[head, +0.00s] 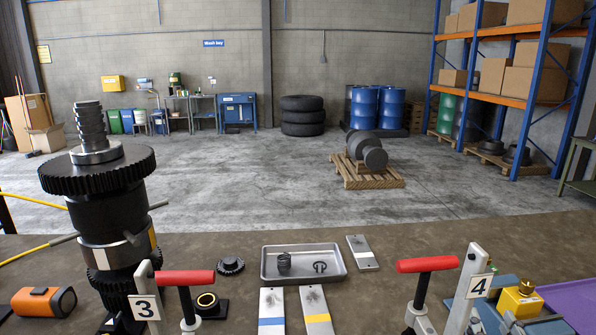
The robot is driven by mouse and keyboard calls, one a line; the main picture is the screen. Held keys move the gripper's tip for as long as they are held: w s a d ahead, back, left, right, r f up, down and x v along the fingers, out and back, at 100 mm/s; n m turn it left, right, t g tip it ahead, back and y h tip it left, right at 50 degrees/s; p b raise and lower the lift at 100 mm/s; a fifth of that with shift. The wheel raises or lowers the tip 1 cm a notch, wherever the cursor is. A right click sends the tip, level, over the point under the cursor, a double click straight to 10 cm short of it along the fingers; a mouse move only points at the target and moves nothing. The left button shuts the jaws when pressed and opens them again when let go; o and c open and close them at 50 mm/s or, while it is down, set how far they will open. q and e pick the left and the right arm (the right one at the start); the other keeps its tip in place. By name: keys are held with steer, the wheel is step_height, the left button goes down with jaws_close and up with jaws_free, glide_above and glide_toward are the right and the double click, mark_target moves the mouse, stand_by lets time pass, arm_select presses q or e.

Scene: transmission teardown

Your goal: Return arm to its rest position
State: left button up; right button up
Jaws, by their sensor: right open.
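Neither of my grippers nor my arms can be made out in the head view. A tall dark gear stack (112,215) stands upright at the left of the bench, with a wide toothed gear near its top and a stepped shaft above it. Two red-handled clamps stand at the front, the left one (186,278) by a plate marked 3 (146,307) and the right one (427,264) by a plate marked 4 (479,286). A grey tray (335,270) between them holds a spring (284,262) and a dark ring clip (320,267).
A blue fixture with a brass part (519,301) is at front right. Beyond are a pallet (367,179) and open floor.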

steer(key=s+a+f+m+g, duration=0.2)
steer(key=s+f+m+g, duration=0.25)
steer(key=f+m, duration=0.4)
steer(key=s+a+f+m+g, duration=0.25)
steer(key=s+f+m, duration=0.25)
steer(key=f+m, duration=0.4)
steer(key=s+a+f+m+g+y, duration=0.4)
steer(key=s+a+f+m+g, duration=0.35)
steer(key=s+a+m, duration=0.5)
step_height(320, 180, down, 27)
steer(key=s+d+m+b, duration=0.2)
steer(key=b, duration=0.1)
arm_select(q)
step_height(320, 180, down, 5)
steer(key=shift+d+b, duration=0.1)
steer(key=shift+b, duration=0.85)
arm_select(e)
steer(key=s+d+f+g, duration=0.2)
steer(key=s+d+f, duration=0.1)
steer(key=s+f, duration=1.4)
step_height(320, 180, down, 2)
steer(key=shift+f+n, duration=0.15)
steer(key=shift+n, duration=0.15)
arm_select(q)
steer(key=shift+c, duration=0.8)
arm_select(e)
steer(key=shift+c, duration=1.3)
